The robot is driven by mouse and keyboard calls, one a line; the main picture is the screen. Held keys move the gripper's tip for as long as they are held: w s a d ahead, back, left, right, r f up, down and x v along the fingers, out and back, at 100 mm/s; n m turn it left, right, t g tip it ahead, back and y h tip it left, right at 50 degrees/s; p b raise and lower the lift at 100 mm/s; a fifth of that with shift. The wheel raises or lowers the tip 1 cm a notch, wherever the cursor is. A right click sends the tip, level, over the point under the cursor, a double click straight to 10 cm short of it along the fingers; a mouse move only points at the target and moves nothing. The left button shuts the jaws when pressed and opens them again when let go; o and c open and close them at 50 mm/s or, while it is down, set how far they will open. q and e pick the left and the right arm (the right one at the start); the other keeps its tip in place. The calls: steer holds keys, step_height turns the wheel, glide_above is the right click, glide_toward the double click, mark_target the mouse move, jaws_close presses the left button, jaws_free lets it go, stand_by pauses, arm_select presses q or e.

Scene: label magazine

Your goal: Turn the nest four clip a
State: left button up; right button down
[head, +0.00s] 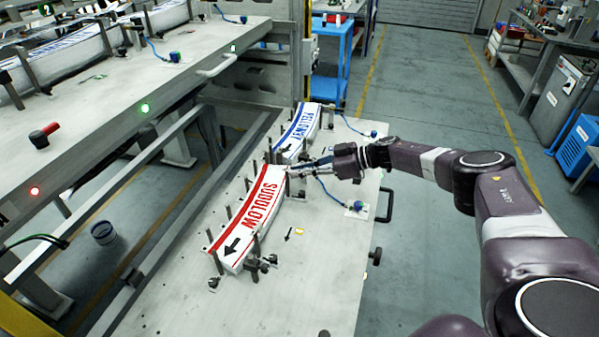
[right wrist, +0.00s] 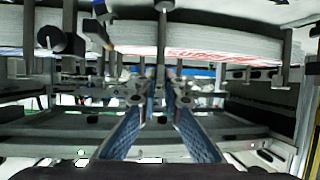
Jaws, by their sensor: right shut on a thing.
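In the right wrist view, the two blue-padded fingers (right wrist: 158,92) close towards a dark upright post (right wrist: 161,50) in front of the pale stack edge (right wrist: 215,50). Another dark clip (head: 265,262) sits at the near end of the red-lettered stack. My left gripper is not in view.
A blue-lettered stack (head: 298,130) stands just behind, between dark posts. A blue knob with a cable (head: 356,206) and a black handle (head: 386,205) lie along the plate's right side. The near part of the plate (head: 210,310) is clear. A raised bench (head: 90,120) stands at left.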

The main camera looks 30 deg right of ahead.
steer(key=c, duration=2.1)
jaws_free()
steer(key=shift+s+d+r, duration=0.1)
steer(key=shift+s+d, duration=0.15)
steer(key=shift+d, duration=0.15)
steer(key=v, duration=1.1)
steer(key=shift+r, duration=0.1)
